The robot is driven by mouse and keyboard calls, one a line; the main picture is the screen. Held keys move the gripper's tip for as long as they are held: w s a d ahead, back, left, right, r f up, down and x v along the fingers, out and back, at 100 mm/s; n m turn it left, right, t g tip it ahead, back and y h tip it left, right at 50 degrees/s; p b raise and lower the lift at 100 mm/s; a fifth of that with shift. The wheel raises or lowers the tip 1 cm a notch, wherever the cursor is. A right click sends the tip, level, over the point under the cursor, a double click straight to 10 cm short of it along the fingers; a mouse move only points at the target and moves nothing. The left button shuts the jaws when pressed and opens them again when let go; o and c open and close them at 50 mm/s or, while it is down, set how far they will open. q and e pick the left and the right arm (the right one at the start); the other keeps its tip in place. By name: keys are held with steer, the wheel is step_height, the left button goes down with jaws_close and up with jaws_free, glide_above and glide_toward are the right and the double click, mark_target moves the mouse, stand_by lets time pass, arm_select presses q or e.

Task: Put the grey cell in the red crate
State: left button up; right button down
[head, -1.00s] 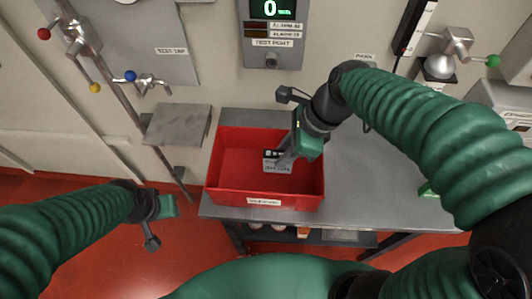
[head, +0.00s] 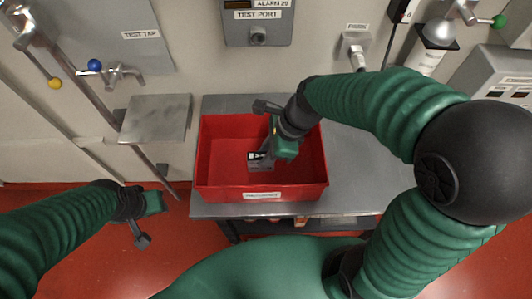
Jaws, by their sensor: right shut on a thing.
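The red crate (head: 224,165) stands on the grey bench (head: 345,165), open side up, with a white label on its front wall. My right gripper (head: 267,153) reaches down into the crate from the right and is shut on the grey cell (head: 259,163). The cell is small, with a dark and white top, and shows against the crate's red inside. I cannot tell whether it touches the crate floor. My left gripper (head: 145,222) hangs low at the left, away from the bench; its fingers are too unclear to judge.
A small grey shelf (head: 156,118) juts from the wall left of the crate. A tap with a blue knob (head: 95,65) and a test port box (head: 258,22) are on the wall behind. The bench right of the crate is clear near my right arm.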

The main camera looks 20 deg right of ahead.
steer(key=shift+a+f, duration=0.1)
steer(key=c, duration=1.6)
jaws_free()
steer(key=o, duration=0.4)
steer(key=shift+w+d+f, duration=0.1)
steer(key=shift+w+d, duration=0.05)
steer(key=shift+d, duration=0.3)
steer(key=shift+r, duration=0.35)
steer(key=p+v, duration=0.2)
steer(key=v, duration=0.9)
steer(key=shift+r+p, duration=0.3)
steer(key=shift+p, duration=0.05)
